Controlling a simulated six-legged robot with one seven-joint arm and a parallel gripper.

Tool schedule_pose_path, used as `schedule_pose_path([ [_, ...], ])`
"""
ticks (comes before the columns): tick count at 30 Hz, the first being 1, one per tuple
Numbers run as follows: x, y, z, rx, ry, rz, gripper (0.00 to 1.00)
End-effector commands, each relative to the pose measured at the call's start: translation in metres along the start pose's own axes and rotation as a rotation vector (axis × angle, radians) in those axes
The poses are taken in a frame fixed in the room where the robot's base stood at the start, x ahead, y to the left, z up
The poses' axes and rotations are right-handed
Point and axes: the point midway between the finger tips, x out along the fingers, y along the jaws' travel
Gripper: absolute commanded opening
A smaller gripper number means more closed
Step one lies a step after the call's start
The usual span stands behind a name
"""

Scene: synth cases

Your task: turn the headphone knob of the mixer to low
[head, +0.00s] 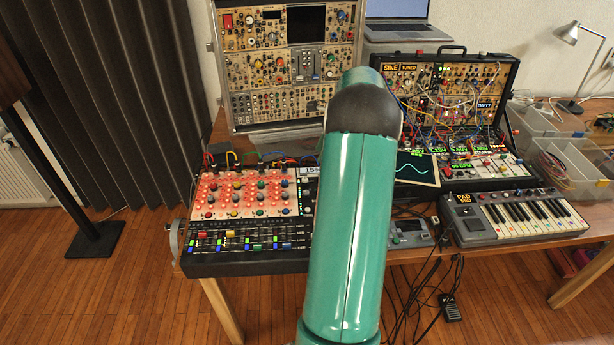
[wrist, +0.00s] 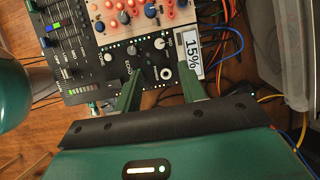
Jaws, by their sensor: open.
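The mixer (head: 243,257) is a black console with a pink-lit knob panel and rows of coloured faders, left of my arm in the head view. In the wrist view the mixer (wrist: 86,60) lies beyond my gripper (wrist: 160,72). My gripper is open, its two green fingers apart with nothing between them.
A small display (wrist: 191,52) reading 15% stands beside the knob. Patch cables (wrist: 240,45) run close to the right finger. A keyboard (head: 515,216) and a cabled synth case (head: 450,100) stand to the right; a tall modular rack (head: 285,65) stands behind.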

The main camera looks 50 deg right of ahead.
Motion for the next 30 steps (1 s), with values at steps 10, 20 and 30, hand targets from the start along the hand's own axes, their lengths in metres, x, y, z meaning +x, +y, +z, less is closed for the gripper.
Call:
schedule_pose_path([
  [10, 0.071, 0.001, 0.002, -0.004, 0.0, 0.005, 0.41],
  [20, 0.113, 0.001, 0.002, -0.005, 0.0, 0.002, 0.41],
  [30, 0.116, 0.0, 0.002, -0.005, 0.001, 0.0, 0.35],
])
